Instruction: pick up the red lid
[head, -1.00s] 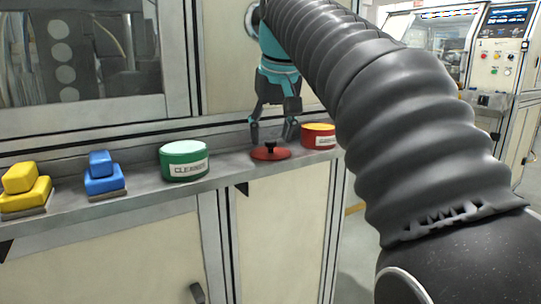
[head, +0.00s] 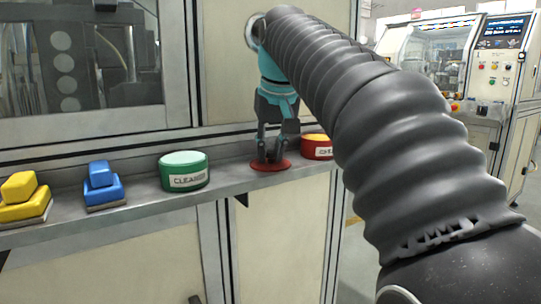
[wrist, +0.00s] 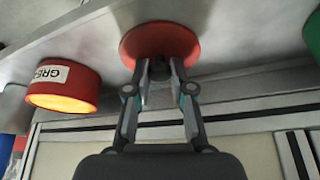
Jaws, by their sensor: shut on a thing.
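The red lid (head: 271,166) is a flat disc lying on the grey ledge, left of the red tin. It also shows in the wrist view (wrist: 160,38), with a dark knob (wrist: 171,68) at its middle. My gripper (head: 271,154) points down over the lid, its fingers low around the knob. In the wrist view my gripper (wrist: 164,72) is shut on the knob. The lid appears to rest on the ledge; a small gap beneath it cannot be told.
The open red tin (head: 317,151) with yellow contents stands close right of the lid. A green cleaner tin (head: 184,176), a blue block piece (head: 103,187) and a yellow one (head: 24,203) stand leftward on the narrow ledge (head: 222,184). A cabinet wall rises behind.

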